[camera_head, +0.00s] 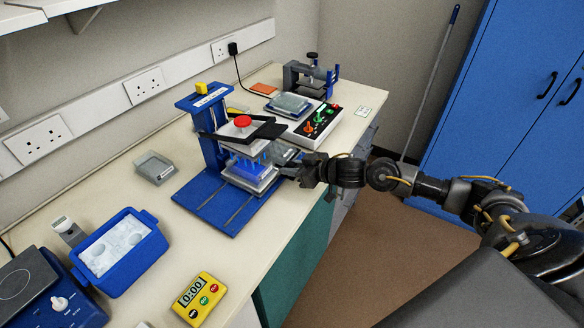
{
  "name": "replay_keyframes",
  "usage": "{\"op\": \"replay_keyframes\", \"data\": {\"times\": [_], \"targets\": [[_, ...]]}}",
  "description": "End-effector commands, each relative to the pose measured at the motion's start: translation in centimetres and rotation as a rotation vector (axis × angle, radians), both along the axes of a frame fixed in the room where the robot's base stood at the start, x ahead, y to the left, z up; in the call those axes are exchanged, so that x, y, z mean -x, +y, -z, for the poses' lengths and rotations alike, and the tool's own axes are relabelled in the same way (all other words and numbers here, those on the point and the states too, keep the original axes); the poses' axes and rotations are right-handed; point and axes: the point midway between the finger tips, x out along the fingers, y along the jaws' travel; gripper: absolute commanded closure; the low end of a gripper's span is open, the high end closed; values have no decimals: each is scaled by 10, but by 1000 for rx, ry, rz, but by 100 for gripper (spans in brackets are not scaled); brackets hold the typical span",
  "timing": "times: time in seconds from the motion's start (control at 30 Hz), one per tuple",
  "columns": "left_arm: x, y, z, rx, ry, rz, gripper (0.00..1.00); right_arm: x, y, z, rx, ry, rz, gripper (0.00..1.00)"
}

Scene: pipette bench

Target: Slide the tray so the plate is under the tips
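The blue pipetting stand (208,190) stands on the bench, with a black-and-white head and a red knob (243,121) on top. Small blue tips (233,159) hang below the head. A bright blue plate (246,170) sits in a pale grey tray (251,186) below the head, over the rails of the blue base. How exactly the plate lines up with the tips is hard to tell. My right gripper (292,171) is at the tray's right side, touching or very close to it. Its fingers are small and dark, so their opening is unclear. My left gripper is out of view.
A white control box (308,137) with coloured knobs stands behind the stand. A grey dish (155,168) is to its left. A blue ice tub (119,250) and a yellow timer (198,299) are nearer. Bare bench lies between stand and timer.

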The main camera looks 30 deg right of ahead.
Motion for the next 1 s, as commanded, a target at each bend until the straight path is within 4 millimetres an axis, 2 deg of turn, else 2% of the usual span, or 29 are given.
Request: {"op": "replay_keyframes", "data": {"times": [0.03,0.17,0.43,0.57,0.8,1.0], "targets": [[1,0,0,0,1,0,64,0,0,0,0,0,0,84],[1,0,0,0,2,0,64,0,0,0,0,0,0,100],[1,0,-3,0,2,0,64,3,5,-1,-2,1,-1,100],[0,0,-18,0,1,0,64,17,29,-3,-7,4,-6,100],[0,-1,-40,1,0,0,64,51,87,-2,-7,7,-5,100],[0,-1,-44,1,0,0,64,65,110,0,-2,2,-2,100]]}}
